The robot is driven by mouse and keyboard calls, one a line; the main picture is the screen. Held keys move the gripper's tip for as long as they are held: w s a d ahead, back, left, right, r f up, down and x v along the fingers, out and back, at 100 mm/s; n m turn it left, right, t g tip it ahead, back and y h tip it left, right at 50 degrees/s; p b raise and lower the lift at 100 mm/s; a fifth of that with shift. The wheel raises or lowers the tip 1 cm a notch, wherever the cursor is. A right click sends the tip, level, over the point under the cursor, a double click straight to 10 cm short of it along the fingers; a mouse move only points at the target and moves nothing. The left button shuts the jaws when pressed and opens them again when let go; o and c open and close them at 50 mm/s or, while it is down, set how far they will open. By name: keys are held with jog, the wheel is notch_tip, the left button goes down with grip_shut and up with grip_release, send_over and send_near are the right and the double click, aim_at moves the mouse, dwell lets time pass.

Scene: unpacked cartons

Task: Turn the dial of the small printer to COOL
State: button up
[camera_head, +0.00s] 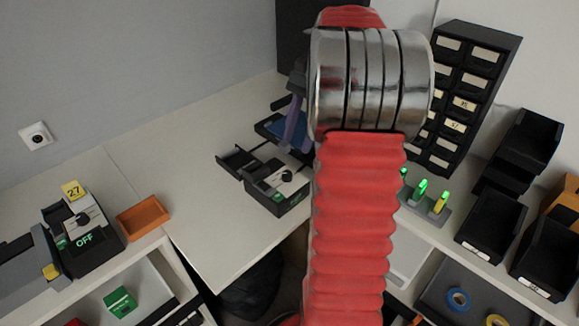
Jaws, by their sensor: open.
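A small dark box device (278,192) with a pale top and a round black dial (287,176) stands on the white desk, left of my arm. A second dark device (92,250) at the far left has a pale panel, a black dial (83,219), a green OFF display and a yellow 27 tag. I cannot tell for sure which is the small printer. The centre dial's markings are too small to read. My gripper (275,116) shows as dark jaws beyond the centre device, partly hidden behind my red-sleeved arm. It is open and apart from both dials.
An open black tray (238,162) adjoins the centre device. An orange tray (143,217) lies right of the OFF device. A black drawer cabinet (470,75), green-lit pegs (421,190) and black bins (493,225) stand at right. The desk between the two devices is largely clear.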

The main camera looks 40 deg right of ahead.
aim_at(287, 173)
jog(key=x, duration=0.9)
jog(key=shift+a+f, duration=0.15)
jog(key=shift+f, duration=0.05)
jog(key=c, duration=1)
jog(key=shift+w, duration=0.1)
grip_shut()
